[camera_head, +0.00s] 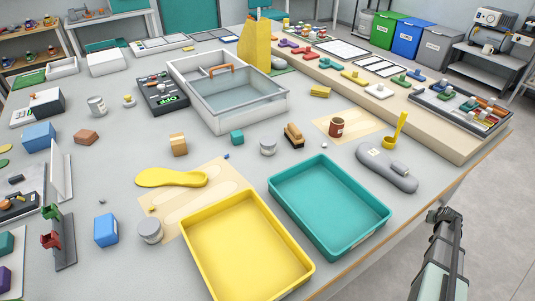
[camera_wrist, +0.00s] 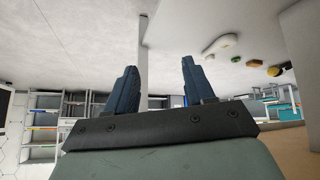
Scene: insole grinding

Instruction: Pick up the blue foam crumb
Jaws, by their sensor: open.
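A tiny blue piece (camera_head: 227,156), which looks like the blue foam crumb, lies at the upper right corner of a tan patterned sheet (camera_head: 222,178) on the grey table. It is too small to make out its shape. My gripper (camera_wrist: 157,75) is open and empty in the wrist view, with two dark blue fingers apart. In the head view my arm's end is at the lower right, beyond the table's front edge and far from the blue piece. The wrist view does not show the blue piece.
A yellow insole (camera_head: 172,178) lies on the sheet, left of the blue piece. A yellow tray (camera_head: 188,252) and teal tray (camera_head: 283,208) stand in front. A clear-walled basin (camera_head: 278,100) stands behind.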

